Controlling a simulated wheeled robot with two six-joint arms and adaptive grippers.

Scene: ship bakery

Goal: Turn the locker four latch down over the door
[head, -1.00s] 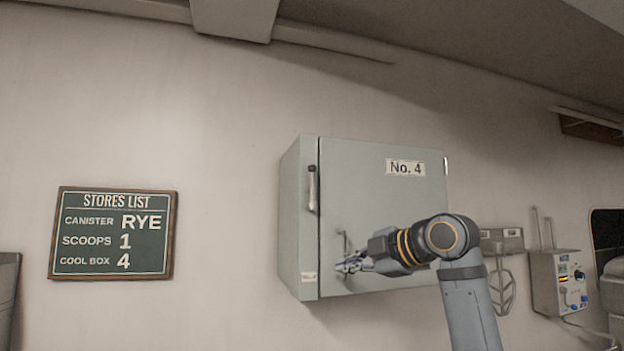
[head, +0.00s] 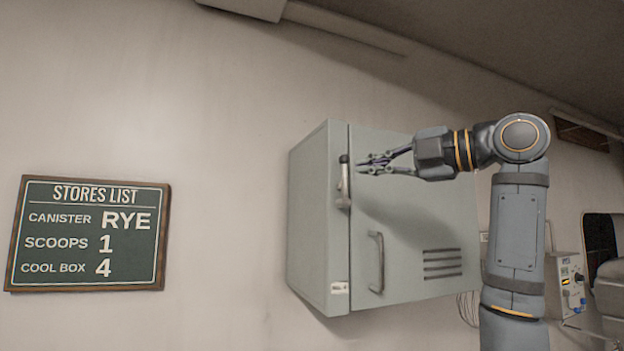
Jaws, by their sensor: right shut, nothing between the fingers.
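The grey locker (head: 310,225) hangs on the wall, and its door (head: 420,225) looks closed. The latch (head: 344,188) is a short bar at the door's left edge, high up, lying roughly vertical along the seam. A fixed pull handle (head: 378,262) sits lower on the door. My right gripper (head: 361,167) is in front of the upper door, pointing left, shut and empty. Its tips are just right of the latch's upper part; I cannot tell whether they touch it. My wrist covers the door's upper right, and the number plate is not visible. My left gripper is not in view.
A stores list board (head: 88,234) hangs on the wall to the left and reads cool box 4. A small control box (head: 566,285) is on the wall at right, behind my right arm. The wall between board and locker is clear.

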